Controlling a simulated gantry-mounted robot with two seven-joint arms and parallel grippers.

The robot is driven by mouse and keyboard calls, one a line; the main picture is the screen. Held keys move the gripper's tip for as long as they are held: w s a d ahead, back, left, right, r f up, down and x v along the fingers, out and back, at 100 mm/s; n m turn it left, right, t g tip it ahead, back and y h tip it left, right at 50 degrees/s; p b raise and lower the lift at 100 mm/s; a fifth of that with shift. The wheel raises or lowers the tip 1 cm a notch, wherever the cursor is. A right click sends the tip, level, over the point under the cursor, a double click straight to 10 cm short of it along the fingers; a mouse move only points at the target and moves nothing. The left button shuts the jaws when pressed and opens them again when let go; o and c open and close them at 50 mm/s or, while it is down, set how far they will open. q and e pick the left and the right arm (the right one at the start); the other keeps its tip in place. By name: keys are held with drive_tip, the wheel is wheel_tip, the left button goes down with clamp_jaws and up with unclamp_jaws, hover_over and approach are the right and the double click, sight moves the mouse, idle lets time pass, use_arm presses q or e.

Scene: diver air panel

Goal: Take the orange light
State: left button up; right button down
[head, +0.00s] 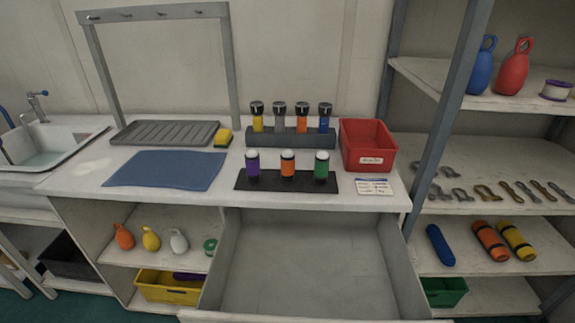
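Several short cylindrical lights stand on the white counter in the head view. One orange light (288,164) stands upright on a black mat (330,186), between a purple light (252,164) and a green light (321,166). Another orange light (302,117) with a black top stands in a dark grey rack (290,138) behind. It is between a grey light (279,117) and a blue light (325,118); a yellow light (257,116) is at the rack's left end. Neither of my grippers is in view.
A red bin (367,145) and a label card (374,187) are right of the lights. A blue cloth (165,170), grey drain tray (165,133) and sponge (223,137) lie left. An empty drawer (310,270) stands open below. Shelves (470,200) are at right.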

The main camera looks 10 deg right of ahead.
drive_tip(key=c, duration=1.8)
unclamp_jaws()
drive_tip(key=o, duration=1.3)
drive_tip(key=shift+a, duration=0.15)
